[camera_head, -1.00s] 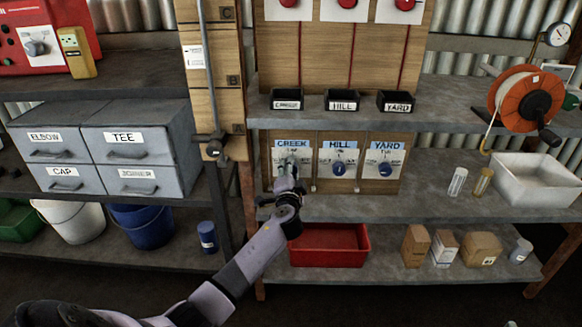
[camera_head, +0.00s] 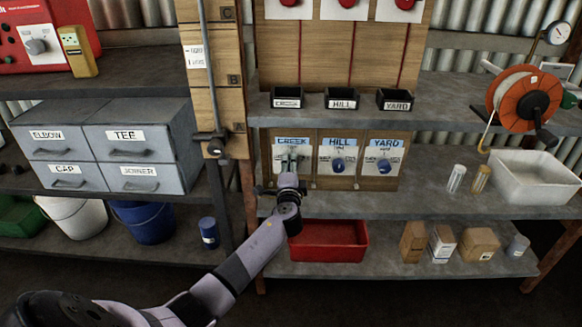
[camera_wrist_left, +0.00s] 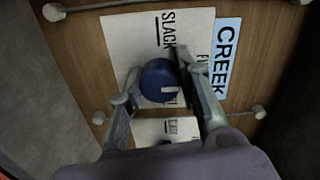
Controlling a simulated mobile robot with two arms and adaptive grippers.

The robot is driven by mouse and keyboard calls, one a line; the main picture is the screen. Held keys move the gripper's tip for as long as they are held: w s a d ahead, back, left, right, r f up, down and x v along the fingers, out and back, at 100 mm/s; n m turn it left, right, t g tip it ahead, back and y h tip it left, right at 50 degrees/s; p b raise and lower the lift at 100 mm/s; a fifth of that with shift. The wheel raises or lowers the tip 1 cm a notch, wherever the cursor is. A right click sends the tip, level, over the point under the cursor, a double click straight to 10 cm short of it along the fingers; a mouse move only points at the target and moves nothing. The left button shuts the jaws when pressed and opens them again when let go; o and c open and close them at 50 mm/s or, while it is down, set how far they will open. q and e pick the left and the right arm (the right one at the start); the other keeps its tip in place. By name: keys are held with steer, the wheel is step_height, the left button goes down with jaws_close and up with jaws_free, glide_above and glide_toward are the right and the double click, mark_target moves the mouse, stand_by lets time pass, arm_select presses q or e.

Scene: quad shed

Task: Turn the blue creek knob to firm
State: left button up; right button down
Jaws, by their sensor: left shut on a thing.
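The blue creek knob (camera_wrist_left: 158,80) sits on a white plate with a blue CREEK label (camera_head: 292,141). The label also shows in the left wrist view (camera_wrist_left: 224,58), turned sideways. My left gripper (camera_head: 289,170) reaches up to this plate and hides most of the knob in the head view. In the left wrist view its fingers (camera_wrist_left: 157,77) lie on either side of the knob, shut on it. A pale mark shows on the knob's lower right. SLACK is readable on the plate; another word starting with F is partly hidden by a finger. My right gripper is out of view.
The hill knob (camera_head: 338,166) and yard knob (camera_head: 384,166) are on the same board to the right. Small black bins (camera_head: 341,98) stand on the shelf above. A red tray (camera_head: 329,241) sits on the shelf below.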

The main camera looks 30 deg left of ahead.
arm_select(q)
steer(key=shift+f, duration=0.1)
steer(key=o, duration=1.1)
steer(key=shift+o, duration=0.2)
steer(key=v, duration=1.2)
